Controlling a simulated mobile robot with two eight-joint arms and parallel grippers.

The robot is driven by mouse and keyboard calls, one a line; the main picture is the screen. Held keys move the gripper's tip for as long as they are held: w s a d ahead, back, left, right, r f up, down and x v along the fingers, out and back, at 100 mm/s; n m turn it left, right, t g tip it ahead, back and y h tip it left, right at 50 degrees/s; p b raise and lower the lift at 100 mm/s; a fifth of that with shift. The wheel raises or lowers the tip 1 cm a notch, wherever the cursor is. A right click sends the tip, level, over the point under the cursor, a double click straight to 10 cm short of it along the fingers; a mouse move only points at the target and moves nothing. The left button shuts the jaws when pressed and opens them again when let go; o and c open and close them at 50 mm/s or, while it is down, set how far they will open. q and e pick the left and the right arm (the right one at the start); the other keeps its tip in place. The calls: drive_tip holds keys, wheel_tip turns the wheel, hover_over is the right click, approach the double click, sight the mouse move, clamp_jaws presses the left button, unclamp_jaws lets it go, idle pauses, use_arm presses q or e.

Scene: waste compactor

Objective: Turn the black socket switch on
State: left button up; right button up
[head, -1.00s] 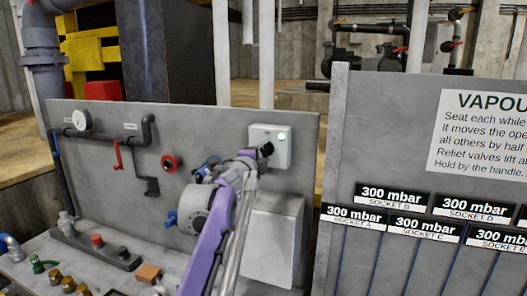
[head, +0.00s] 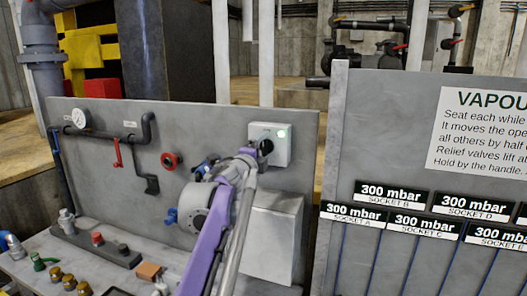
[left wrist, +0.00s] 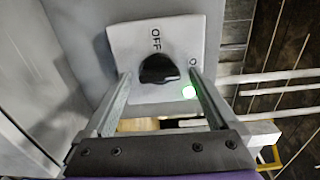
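The black socket switch (head: 265,147) is a round knob on a white box (head: 283,151) on the grey panel. A green lamp (head: 282,133) on the box is lit. In the left wrist view the knob (left wrist: 158,70) lies below the word OFF, and a second label beside the lamp (left wrist: 189,92) is partly hidden by a finger. My left gripper (head: 252,155) is at the knob. Its two fingers are apart on either side of the knob, with gaps showing in the left wrist view (left wrist: 160,76). I cannot tell which label the knob points to. My right gripper is out of view.
A grey drum (head: 197,207) and a grey box (head: 273,240) sit under and beside my left arm. A red knob (head: 170,161) and pipes are on the panel to the left. A taller grey panel (head: 340,110) with socket labels stands to the right.

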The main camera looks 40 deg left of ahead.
use_arm(q)
drive_tip(key=b+v, duration=0.2)
drive_tip(key=v, duration=0.9)
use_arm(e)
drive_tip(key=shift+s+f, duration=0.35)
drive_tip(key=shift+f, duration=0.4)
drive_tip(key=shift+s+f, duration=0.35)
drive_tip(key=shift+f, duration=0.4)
use_arm(q)
drive_tip(key=shift+w+a, duration=0.1)
